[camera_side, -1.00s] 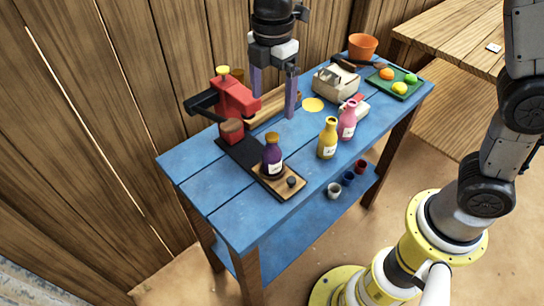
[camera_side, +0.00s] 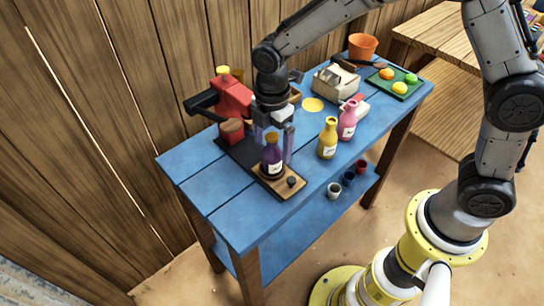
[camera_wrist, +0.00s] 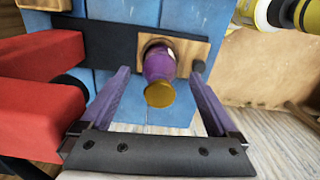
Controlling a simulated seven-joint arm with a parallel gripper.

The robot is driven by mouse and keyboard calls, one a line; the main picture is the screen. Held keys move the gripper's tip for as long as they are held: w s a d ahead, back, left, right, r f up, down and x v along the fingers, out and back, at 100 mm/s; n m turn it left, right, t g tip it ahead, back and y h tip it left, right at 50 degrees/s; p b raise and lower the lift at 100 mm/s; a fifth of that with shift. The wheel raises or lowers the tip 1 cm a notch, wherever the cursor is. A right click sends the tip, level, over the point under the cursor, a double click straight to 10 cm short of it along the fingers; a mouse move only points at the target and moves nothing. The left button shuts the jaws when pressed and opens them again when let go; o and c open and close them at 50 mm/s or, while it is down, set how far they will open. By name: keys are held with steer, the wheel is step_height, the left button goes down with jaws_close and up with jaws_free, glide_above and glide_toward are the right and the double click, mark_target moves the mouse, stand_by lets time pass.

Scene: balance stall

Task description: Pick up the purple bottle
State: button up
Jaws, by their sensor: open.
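The purple bottle (camera_side: 272,155) with a dark gold cap and white label stands upright on the small wooden board (camera_side: 290,192) at the near end of the blue table. In the wrist view the purple bottle (camera_wrist: 159,68) shows its gold cap toward the camera, between the two fingers. My gripper (camera_side: 274,156) points down at the bottle, its fingers open to either side of it. In the wrist view the gripper (camera_wrist: 160,85) is open, with a gap between each finger and the bottle.
A red press-like device (camera_side: 234,98) stands just left of the bottle. A yellow bottle (camera_side: 328,138) and a pink bottle (camera_side: 347,120) stand to the right. A black knob (camera_side: 291,181) sits on the board. The table's near left planks are clear.

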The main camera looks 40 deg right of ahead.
steer(key=shift+f, duration=1.2)
steer(key=shift+r, duration=0.1)
jaws_close()
